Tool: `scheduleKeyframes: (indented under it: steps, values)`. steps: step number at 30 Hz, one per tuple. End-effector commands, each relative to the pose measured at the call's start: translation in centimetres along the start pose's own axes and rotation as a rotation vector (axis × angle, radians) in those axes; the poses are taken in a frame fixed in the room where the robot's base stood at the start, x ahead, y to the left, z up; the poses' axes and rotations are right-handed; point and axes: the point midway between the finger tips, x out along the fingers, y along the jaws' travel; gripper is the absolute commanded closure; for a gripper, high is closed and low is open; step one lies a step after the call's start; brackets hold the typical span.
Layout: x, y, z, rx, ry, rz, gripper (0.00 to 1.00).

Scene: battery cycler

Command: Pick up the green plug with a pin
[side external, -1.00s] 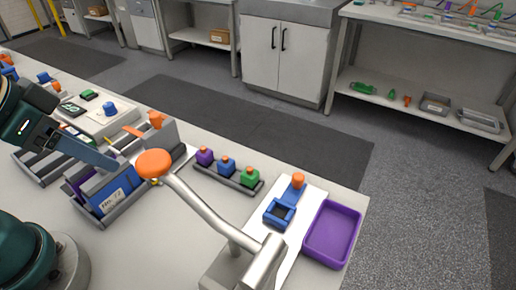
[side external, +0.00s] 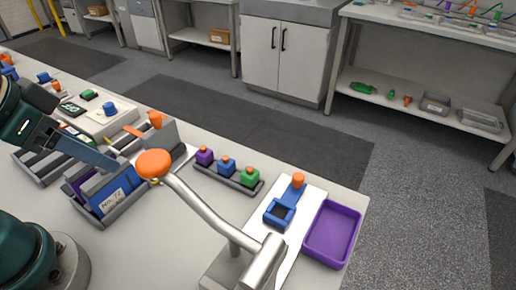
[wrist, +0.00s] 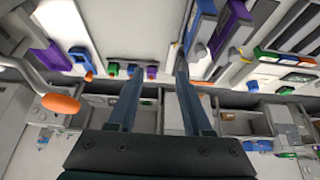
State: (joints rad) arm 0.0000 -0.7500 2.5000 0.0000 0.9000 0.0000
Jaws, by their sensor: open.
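The green plug (side external: 250,176) has a small orange pin on top. It stands upright at the right end of a dark rack (side external: 210,174), beside a blue plug (side external: 227,164) and a purple plug (side external: 204,155). In the wrist view the green plug (wrist: 113,69) is left of my fingers, with the blue plug (wrist: 131,69) and purple plug (wrist: 151,72) nearer them. My gripper (wrist: 160,70) is open with nothing between its fingers. In the side view my gripper (side external: 112,165) is at the left, over the grey module holders, well apart from the green plug.
A lever with an orange knob (side external: 154,163) rises in front of the rack. A grey holder with a blue module (side external: 117,195) stands below my gripper. A blue fixture with an orange knob (side external: 279,212) and a purple tray (side external: 333,234) are at the right.

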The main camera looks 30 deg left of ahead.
Motion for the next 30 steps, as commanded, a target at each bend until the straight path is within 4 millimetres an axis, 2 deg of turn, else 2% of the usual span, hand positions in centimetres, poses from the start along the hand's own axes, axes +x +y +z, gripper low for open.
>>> scheduleKeyframes:
  steps: [2,4,16,23,26,30]
  values:
    - [0.0,0.0,0.0,0.0,0.0,0.0,0.5]
    - [0.0,0.0,0.0,0.0,0.0,0.0,0.28]
    - [-0.1,-0.1,-0.1,-0.039,0.005,-0.003,0.28]
    - [-1.5,-0.2,-5.6,-0.153,0.085,-0.019,0.28]
    - [-1.4,0.4,-8.2,-0.175,0.089,-0.016,0.28]
    - [-0.2,2.0,-11.8,-0.189,0.08,-0.008,0.28]
